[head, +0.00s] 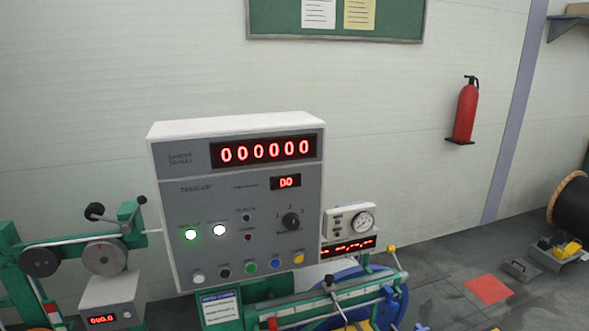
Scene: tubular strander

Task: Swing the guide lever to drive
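No part is clearly marked as the guide lever. A small black-knobbed lever (329,281) stands on the green traverse rail (345,296) below the control cabinet, on a light rod. A yellow knob (391,249) tops a short post at the rail's right end. Which way the lever is set cannot be told at this size. The grey control cabinet (172,215) shows 000000 and a smaller display, with a lit green lamp (190,234) and a lit white lamp (219,230). Neither of my grippers is in view.
A green frame with dark wheels (104,257) and a black-knobbed crank (95,211) stands at left. A gauge box (349,221) adjoins the cabinet. A blue reel (388,302) sits behind the rail. A red floor patch (487,290) and black cable drum (572,206) are at right.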

